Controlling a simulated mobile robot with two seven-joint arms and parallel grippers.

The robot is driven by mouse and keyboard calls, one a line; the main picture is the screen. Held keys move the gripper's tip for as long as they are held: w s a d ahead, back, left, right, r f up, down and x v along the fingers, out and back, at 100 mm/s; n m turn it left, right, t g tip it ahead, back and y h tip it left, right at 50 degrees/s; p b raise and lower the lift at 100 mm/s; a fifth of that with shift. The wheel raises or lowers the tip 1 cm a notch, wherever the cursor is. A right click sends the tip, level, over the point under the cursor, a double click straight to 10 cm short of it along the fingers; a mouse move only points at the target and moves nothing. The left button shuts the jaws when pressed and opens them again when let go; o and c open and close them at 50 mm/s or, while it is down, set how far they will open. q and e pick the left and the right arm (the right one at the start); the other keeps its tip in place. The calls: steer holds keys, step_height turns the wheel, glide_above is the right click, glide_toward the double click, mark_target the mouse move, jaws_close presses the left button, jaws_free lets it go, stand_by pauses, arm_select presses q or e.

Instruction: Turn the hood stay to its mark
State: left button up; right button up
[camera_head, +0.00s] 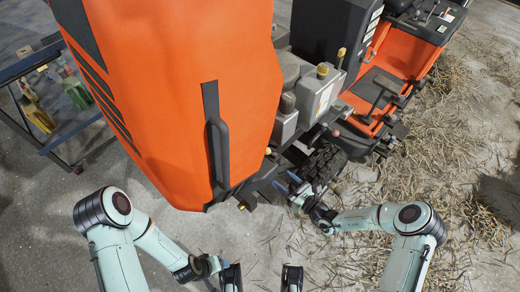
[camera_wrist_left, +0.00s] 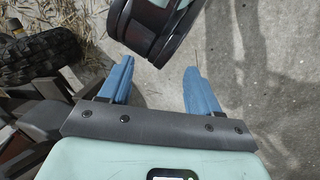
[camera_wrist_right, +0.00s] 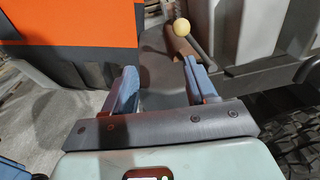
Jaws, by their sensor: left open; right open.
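The orange hood (camera_head: 180,90) fills the left and middle of the head view, with a black handle (camera_head: 219,150) on it. In the right wrist view, a cream ball knob (camera_wrist_right: 182,28) sits on a short dark rod (camera_wrist_right: 197,46); this may be the hood stay, but I cannot be sure. My right gripper (camera_head: 288,184) is open near the hood's lower right edge. In its wrist view (camera_wrist_right: 160,68) the knob is beyond the fingertips, with nothing between them. My left gripper (camera_wrist_left: 155,70) is open and empty above bare floor. I cannot make out a mark.
A grey engine block (camera_head: 300,95) and a black tyre (camera_head: 322,163) are right of the hood. An orange footwell (camera_head: 385,90) stands at upper right. A cart (camera_head: 50,95) with tools is at left. Straw (camera_head: 450,150) covers the right-hand floor.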

mark_target(269, 153)
steer(key=shift+m+t+h, duration=0.4)
steer(key=shift+m+t, duration=0.3)
steer(key=b+x, duration=0.1)
steer(key=x, duration=0.3)
steer(key=w+d+b+x, duration=0.1)
steer(key=x, duration=0.3)
steer(key=d+b+x, duration=0.1)
steer(key=b+x, duration=0.1)
steer(key=x, duration=0.3)
steer(key=shift+w+d+r, duration=0.1)
steer(key=shift+w, duration=0.2)
steer(key=shift+w+a+r, duration=0.1)
steer(key=shift+w+a, duration=0.25)
steer(key=shift+w, duration=0.1)
arm_select(q)
steer(key=w+a+f+t+y, duration=0.1)
steer(key=w+a+f, duration=0.2)
steer(key=w+f, duration=0.1)
steer(key=shift+f, duration=0.75)
steer(key=shift+a, duration=0.1)
arm_select(e)
jaws_close()
